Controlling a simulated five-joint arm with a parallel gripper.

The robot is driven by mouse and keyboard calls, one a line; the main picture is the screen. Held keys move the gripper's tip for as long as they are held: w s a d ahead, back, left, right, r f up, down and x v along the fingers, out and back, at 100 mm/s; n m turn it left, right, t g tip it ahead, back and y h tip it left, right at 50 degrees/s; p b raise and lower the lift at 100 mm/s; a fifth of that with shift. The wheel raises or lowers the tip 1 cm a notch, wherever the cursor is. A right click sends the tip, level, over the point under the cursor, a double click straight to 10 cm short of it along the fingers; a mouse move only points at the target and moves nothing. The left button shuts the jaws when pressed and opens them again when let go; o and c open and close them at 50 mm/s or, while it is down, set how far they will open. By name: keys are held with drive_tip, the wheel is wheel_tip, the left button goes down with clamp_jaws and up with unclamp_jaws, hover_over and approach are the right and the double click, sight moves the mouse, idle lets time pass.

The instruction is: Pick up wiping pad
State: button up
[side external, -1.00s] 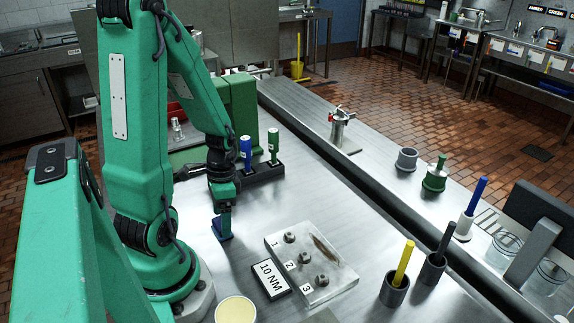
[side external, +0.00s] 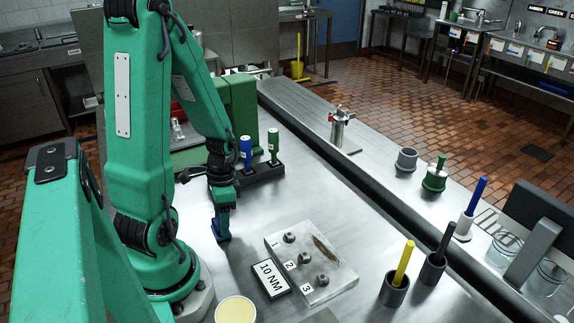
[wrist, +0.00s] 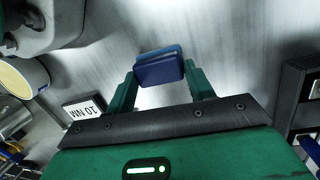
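The wiping pad (side external: 221,229) is a small blue block with a lighter blue layer along one edge. In the wrist view the pad (wrist: 160,68) sits between the two green fingers of my gripper (wrist: 160,76), close against both. My gripper (side external: 223,212) points down and is shut on the pad. The pad is at or just above the steel table (side external: 190,225); I cannot tell whether it touches. The fingertips are partly hidden in the side view.
A clear block (side external: 330,285) with numbered nuts lies right of the pad, beside a "10 NM" sign (side external: 271,280). A dark rack (side external: 262,174) with a blue and a green bottle stands behind. A round pale-yellow-topped container (side external: 236,311) is in front.

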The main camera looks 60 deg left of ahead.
idle(0.4)
drive_tip(key=shift+r, duration=0.15)
drive_tip(key=shift+c, duration=0.6)
wheel_tip(320, 180, up, 10)
drive_tip(key=shift+d, duration=0.1)
idle(0.4)
